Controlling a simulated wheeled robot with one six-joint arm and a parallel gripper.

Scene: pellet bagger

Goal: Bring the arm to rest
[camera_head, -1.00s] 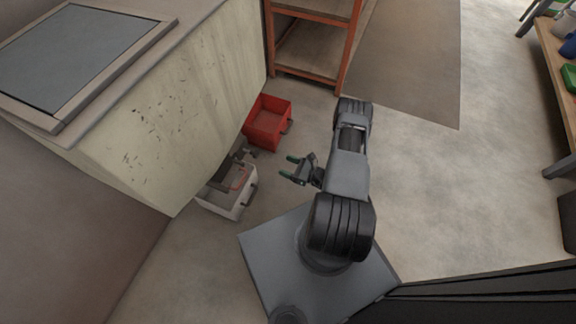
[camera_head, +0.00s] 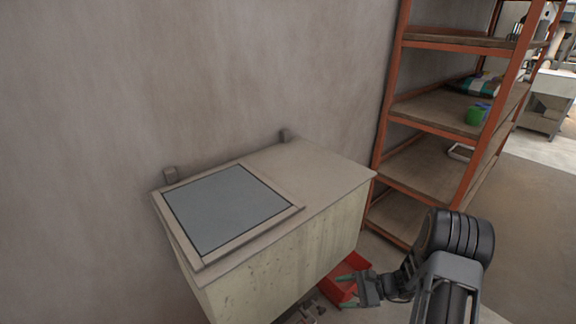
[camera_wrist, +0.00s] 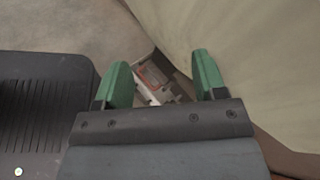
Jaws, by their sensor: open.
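My gripper (camera_head: 346,291) is at the bottom right of the head view, beside the hopper's front side. Its two green-tipped fingers are apart with nothing between them. In the wrist view my gripper (camera_wrist: 161,85) shows the same two green fingertips, spread open.
A pale hopper cabinet (camera_head: 290,265) with a grey lid panel (camera_head: 226,208) stands against the wall. A red bin (camera_head: 337,285) is on the floor behind my gripper. An orange shelf rack (camera_head: 388,110) holds a green cup (camera_head: 474,116). Floor at right looks clear.

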